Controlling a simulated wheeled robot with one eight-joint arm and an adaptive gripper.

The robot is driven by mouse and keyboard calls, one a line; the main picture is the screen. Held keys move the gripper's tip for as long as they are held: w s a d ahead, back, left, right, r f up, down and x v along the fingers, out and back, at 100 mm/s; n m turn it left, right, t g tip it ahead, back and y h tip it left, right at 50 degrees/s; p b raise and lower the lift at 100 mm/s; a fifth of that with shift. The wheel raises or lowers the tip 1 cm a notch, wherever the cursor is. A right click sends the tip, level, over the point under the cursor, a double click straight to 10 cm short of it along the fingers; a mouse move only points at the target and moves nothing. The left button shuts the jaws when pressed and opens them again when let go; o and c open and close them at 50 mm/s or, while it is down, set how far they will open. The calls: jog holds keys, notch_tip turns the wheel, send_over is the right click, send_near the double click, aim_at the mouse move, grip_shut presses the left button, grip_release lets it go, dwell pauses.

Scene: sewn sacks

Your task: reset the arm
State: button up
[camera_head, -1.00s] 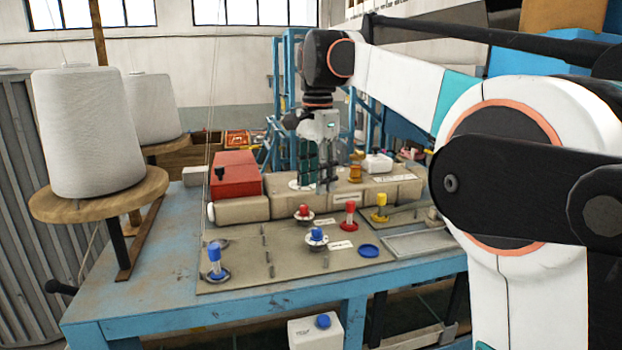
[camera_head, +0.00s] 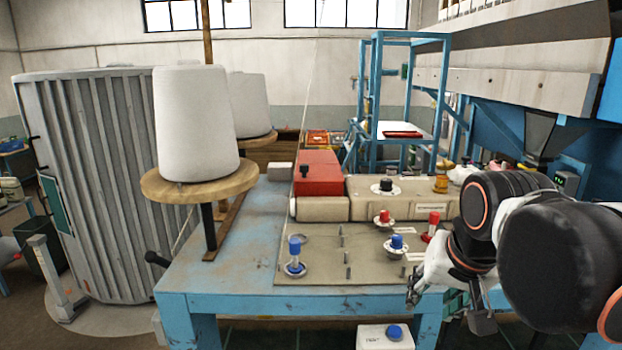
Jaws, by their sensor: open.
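My arm is folded in at the right of the head view, its dark, orange-ringed joints close to the camera. My gripper (camera_head: 430,285) hangs low beside the right part of the blue workbench (camera_head: 228,255), in front of the control panel. It is open, and I see nothing held in it. Its fingers are partly hidden by the arm and lie against a cluttered background, so their exact gap is hard to see.
The grey panel (camera_head: 320,268) carries a blue knob (camera_head: 295,248), another blue knob (camera_head: 397,243) and red knobs. A red box (camera_head: 318,174) sits behind. A white thread cone (camera_head: 195,125) stands on a wooden disc at left. A white box (camera_head: 385,337) is below the bench front.

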jog(key=s+f+n+t+b, duration=0.15)
jog(key=s+f+n, duration=0.25)
jog(key=s+f, duration=0.5)
notch_tip(320, 180, down, 27)
jog(key=w+b, duration=0.1)
jog(key=b, duration=2.4)
jog(key=shift+w+r, duration=0.2)
jog(key=shift+w, duration=0.05)
jog(key=shift+t, duration=0.25)
jog(key=shift+c, duration=0.5)
